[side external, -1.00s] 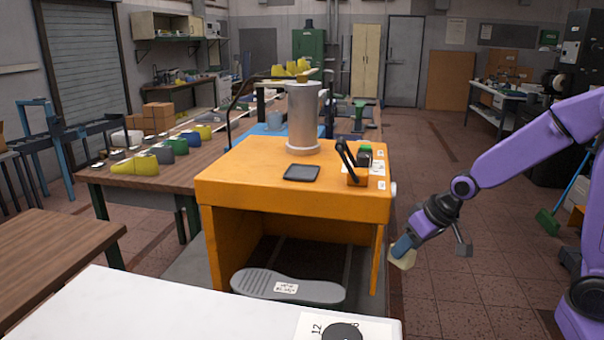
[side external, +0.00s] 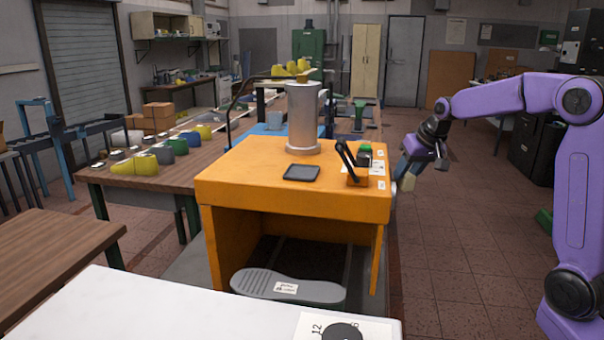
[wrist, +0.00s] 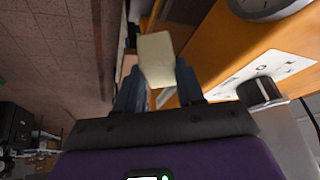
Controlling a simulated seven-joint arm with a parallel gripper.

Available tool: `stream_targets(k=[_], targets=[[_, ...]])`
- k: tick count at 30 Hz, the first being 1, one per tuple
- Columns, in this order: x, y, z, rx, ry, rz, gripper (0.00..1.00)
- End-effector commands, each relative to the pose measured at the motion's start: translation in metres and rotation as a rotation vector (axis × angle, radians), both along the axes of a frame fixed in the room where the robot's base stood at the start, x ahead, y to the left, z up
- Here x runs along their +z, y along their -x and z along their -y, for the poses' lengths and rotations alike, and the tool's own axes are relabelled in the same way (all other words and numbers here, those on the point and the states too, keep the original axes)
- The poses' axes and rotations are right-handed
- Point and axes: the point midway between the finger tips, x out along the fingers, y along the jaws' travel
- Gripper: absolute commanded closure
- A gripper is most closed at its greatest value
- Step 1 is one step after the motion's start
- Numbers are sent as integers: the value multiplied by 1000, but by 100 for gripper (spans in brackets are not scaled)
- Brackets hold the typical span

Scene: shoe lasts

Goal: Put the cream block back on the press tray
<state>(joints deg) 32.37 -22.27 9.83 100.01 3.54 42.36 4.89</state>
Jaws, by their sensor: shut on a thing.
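My gripper (side external: 405,171) is shut on the cream block (side external: 407,182), beside the right side of the orange press, at about the height of its top edge. In the wrist view the cream block (wrist: 156,58) sits between the two blue-grey fingertips of my gripper (wrist: 158,82), and its far end sticks out beyond them. A small dark square tray (side external: 301,173) lies empty on the press top, to the left of my gripper.
Open floor is to the right.

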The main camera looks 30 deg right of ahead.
Motion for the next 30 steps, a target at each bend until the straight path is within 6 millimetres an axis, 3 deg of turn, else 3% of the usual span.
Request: stream_targets(k=[9, 14, 19, 23, 30], targets=[[46, -16, 25, -103, 10, 1, 91], [68, -21, 12, -119, 15, -5, 91], [90, -23, -32, -102, 19, -14, 91], [113, -20, -78, -87, 24, -15, 91], [160, 3, -166, -84, 34, -17, 91]])
